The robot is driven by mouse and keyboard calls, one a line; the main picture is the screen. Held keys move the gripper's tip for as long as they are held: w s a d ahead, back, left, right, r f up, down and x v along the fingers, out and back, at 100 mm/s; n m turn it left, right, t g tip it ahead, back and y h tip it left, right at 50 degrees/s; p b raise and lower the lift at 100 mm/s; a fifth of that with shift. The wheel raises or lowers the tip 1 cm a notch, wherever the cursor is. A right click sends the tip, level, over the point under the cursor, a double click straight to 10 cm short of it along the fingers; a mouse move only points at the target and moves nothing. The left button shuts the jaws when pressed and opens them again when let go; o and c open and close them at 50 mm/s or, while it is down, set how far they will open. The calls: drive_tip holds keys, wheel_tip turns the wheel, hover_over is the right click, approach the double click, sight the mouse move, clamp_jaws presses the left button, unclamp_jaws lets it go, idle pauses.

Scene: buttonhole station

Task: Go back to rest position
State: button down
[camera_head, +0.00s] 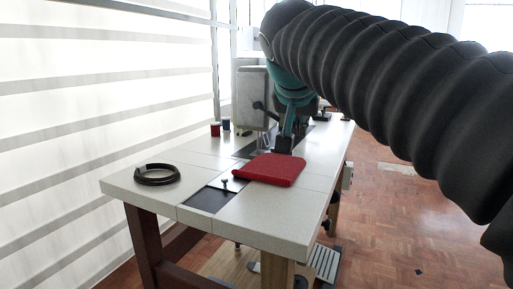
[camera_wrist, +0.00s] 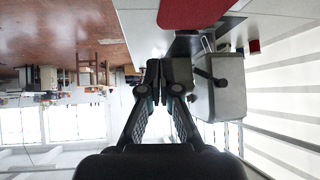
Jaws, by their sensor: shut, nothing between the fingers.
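My gripper (camera_head: 284,144) hangs at the end of my dark, ribbed arm, over the far side of the work table (camera_head: 130,185). In the wrist view its fingers (camera_wrist: 164,72) are together with nothing between them. A flat red piece, seemingly folded cloth (camera_head: 271,171), lies on the table just in front of the gripper; it also shows at the top of the wrist view (camera_wrist: 195,10). I cannot tell whether the fingertips touch it. The grey sewing machine (camera_head: 250,97) stands behind and left of the gripper, partly hidden by it.
A dark ring (camera_head: 157,182) lies at the table's left front. A black inset plate (camera_head: 208,200) with a small knob is beside the cloth. Red (camera_head: 215,130) and blue (camera_head: 226,124) spools stand at the back left. The floor (camera_head: 385,230) right of the table is mostly clear.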

drive_tip(key=s+d+f+n+g+y+p, duration=0.1)
drive_tip(key=s+d+f, duration=0.2)
drive_tip(key=s+f, duration=0.7)
drive_tip(key=s+d+f+n+g+y+p, duration=0.1)
drive_tip(key=s+d+f, duration=0.3)
drive_tip(key=s+f, duration=0.7)
wheel_tip(320, 180, down, 6)
drive_tip(key=shift+s+d+r+n+g+p, duration=0.2)
drive_tip(key=shift+s+n+g+p, duration=0.1)
drive_tip(key=shift+n+g+p, duration=0.4)
